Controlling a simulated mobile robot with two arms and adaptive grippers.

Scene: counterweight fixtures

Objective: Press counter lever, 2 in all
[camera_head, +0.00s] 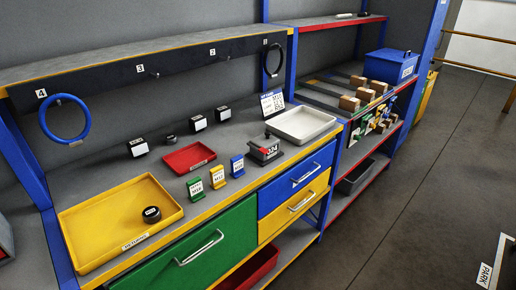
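A small dark grey counter (264,151) with a red and white display face stands near the front edge of the workbench. It sits just in front of the white tray and to the right of the blue label stand. A small dark knob, perhaps its lever, sticks up at its top; the lever's exact position is too small to tell. The digits cannot be read with certainty. Neither of my grippers shows in the head view.
Around the counter are a white tray (321,134), blue label stand (237,166), red tray (170,164) and upright card (272,101). A rail above carries a blue ring (44,126).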

